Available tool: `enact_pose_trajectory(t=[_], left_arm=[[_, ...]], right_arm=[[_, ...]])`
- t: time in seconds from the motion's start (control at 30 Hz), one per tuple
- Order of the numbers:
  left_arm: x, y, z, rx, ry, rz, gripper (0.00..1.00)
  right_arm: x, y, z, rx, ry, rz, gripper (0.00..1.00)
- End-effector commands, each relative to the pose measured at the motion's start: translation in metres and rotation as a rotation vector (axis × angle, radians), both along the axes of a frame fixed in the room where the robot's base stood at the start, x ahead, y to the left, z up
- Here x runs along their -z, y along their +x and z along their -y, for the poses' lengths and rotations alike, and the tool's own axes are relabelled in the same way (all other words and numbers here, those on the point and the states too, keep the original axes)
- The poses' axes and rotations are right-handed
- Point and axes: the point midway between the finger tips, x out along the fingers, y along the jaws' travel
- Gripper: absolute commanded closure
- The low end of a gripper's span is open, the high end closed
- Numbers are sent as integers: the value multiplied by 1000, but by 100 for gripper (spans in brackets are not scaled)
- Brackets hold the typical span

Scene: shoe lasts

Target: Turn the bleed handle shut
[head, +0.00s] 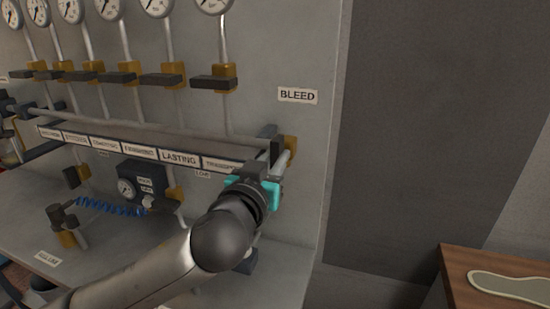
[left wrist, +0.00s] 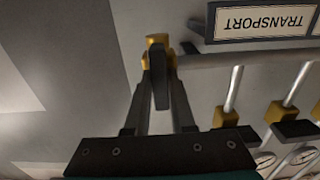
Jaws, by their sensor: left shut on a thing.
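The bleed valve is a brass body (head: 291,148) at the right end of the horizontal pipe, below the BLEED label (head: 297,95). Its dark handle (head: 275,151) is partly hidden by my left gripper (head: 269,147). In the left wrist view the dark handle (left wrist: 160,82) stands between the two fingers of the left gripper (left wrist: 159,78), in front of the brass body (left wrist: 156,41). The left gripper is shut on the handle. My right gripper is in neither view.
A row of gauges (head: 157,6) and brass valves with dark levers (head: 214,82) lines the panel. A label strip (head: 178,157) runs under the pipe. A blue coiled hose (head: 108,207) lies at lower left. A wooden table (head: 455,262) stands at lower right.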

Motion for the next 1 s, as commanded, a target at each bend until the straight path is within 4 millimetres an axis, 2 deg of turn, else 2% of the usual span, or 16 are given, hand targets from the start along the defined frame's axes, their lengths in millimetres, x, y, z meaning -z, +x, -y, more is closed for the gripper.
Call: enact_pose_trajectory(t=[0.23,0.47,1.0], left_arm=[[0,0,0,0,15,4,100],[-1,0,0,-1,106,30,100],[-2,0,1,-1,564,179,100]], right_arm=[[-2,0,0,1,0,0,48],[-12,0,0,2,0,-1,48],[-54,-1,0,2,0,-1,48]])
